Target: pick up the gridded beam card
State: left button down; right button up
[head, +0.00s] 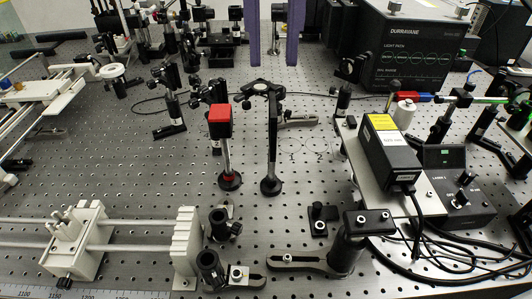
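I cannot make out a gridded beam card in the head view. My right gripper (274,58) reaches in from the top edge, right of centre. Its two purple fingers point down and stand well apart, with no card visible between them. A dark post-mounted part (278,14) shows in the gap, seemingly farther back on the bench. A red-faced block (219,114) stands on a post near the middle, below and left of the gripper. My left gripper is not in view.
A black-headed post (271,150) stands beside the red block. A black laser box (388,145) with cables is at right, and a large black Durravane unit (415,45) behind it. A white rail carriage (78,240) is front left. The perforated bench (110,150) is clear left of centre.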

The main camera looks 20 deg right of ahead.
aim_at(273, 104)
notch_tip(273, 104, down, 4)
jog(key=shift+s+f+b, duration=0.1)
jog(key=shift+s+b, duration=0.05)
jog(key=shift+b, duration=0.45)
jog(key=shift+w+d+f, duration=0.1)
jog(key=shift+f, duration=1.25)
jog(key=shift+w+f, duration=0.1)
jog(key=shift+f, duration=1.2)
grip_shut()
jog(key=shift+r, duration=0.1)
